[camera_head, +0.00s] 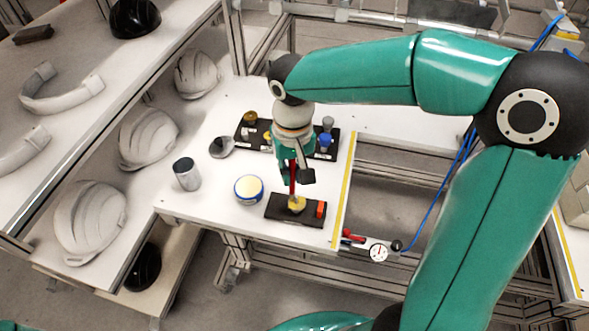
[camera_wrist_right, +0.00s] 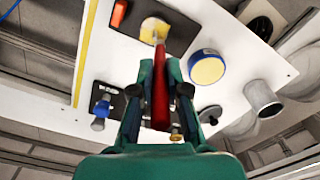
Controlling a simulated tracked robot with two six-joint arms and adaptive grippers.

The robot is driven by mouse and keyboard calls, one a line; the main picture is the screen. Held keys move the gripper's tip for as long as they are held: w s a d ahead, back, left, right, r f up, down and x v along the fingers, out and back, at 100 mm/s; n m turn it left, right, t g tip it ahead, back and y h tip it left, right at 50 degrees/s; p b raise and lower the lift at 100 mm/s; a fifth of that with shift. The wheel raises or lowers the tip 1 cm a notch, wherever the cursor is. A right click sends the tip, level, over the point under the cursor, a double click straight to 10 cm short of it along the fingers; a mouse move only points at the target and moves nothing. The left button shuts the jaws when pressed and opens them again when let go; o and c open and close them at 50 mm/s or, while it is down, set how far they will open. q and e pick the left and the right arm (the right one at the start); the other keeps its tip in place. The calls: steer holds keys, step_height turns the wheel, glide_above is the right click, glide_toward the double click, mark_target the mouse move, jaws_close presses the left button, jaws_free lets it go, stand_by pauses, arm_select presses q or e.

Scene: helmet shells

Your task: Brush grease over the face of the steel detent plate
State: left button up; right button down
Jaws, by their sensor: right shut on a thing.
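My right gripper (camera_head: 293,168) is shut on the red handle of a brush (camera_wrist_right: 160,100) and points down. The brush's pale tip is over or on a small yellow-coloured plate face (camera_head: 297,203), also in the right wrist view (camera_wrist_right: 153,30); I cannot tell whether it touches. The steel under the yellow does not show clearly. This face sits on a black base (camera_head: 281,208) with an orange block (camera_head: 321,209) at its right end. A round tin of yellow grease (camera_head: 249,188) with a blue rim stands left of the base. My left gripper is not in view.
A steel cup (camera_head: 187,174) and a dark, round dish (camera_head: 221,147) stand further left. A black tray (camera_head: 246,134) behind holds small gold, blue and grey parts. White helmet shells (camera_head: 90,222) line the shelf at left. A yellow strip (camera_head: 344,190) marks the table's right edge.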

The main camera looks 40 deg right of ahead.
steer(key=shift+s+a, duration=0.5)
steer(key=shift+s, duration=0.4)
steer(key=shift+s+d+b, duration=0.15)
steer(key=shift+s+b, duration=0.15)
steer(key=shift+b, duration=0.05)
steer(key=shift+s+d, duration=0.2)
steer(key=shift+d, duration=0.1)
steer(key=shift+d, duration=0.4)
steer(key=shift+w+d, duration=0.45)
steer(key=shift+w, duration=0.2)
stand_by(0.3)
steer(key=shift+w+p, duration=0.25)
steer(key=shift+p, duration=0.05)
